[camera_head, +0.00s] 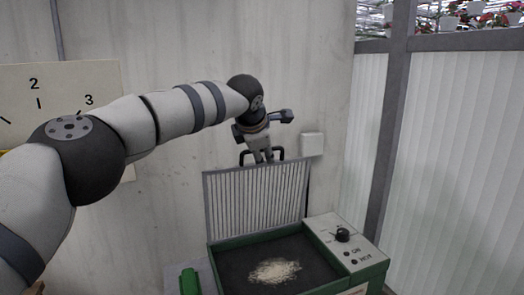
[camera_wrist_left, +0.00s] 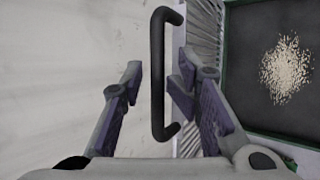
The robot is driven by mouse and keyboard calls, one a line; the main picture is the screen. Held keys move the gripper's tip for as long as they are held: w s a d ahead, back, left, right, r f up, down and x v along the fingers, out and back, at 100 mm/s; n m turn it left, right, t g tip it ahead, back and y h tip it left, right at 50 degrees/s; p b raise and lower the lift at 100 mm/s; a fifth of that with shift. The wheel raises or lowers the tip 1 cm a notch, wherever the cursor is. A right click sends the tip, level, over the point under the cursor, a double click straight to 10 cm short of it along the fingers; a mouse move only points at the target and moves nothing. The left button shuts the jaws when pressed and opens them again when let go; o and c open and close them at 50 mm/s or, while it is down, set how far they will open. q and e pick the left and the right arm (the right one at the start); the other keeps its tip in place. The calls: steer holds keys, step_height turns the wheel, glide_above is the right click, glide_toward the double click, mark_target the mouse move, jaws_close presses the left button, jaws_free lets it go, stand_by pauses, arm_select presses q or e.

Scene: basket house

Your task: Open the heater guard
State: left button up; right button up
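The heater guard (camera_head: 256,198) is a grey barred panel that stands nearly upright at the back edge of the green heater box (camera_head: 318,290). Its black handle (camera_head: 281,152) is on the guard's top edge. My left gripper (camera_head: 263,158) is at this handle, reaching down from above. In the left wrist view the dark handle (camera_wrist_left: 158,80) runs between the two spread fingers of my left gripper (camera_wrist_left: 157,76). The right finger is close to the handle; a gap shows to the left finger. The guard's bars (camera_wrist_left: 200,35) show beside it. My right gripper is not in view.
A pale granular heap (camera_head: 275,271) lies in the heater's open dark tray. A control panel (camera_head: 345,243) with a black knob is on its right. A concrete wall stands close behind, with a numbered board (camera_head: 60,85) at left. A translucent partition (camera_head: 455,150) is at right.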

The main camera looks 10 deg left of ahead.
arm_select(q)
steer(key=v, duration=1.2)
steer(key=shift+a+f, duration=0.1)
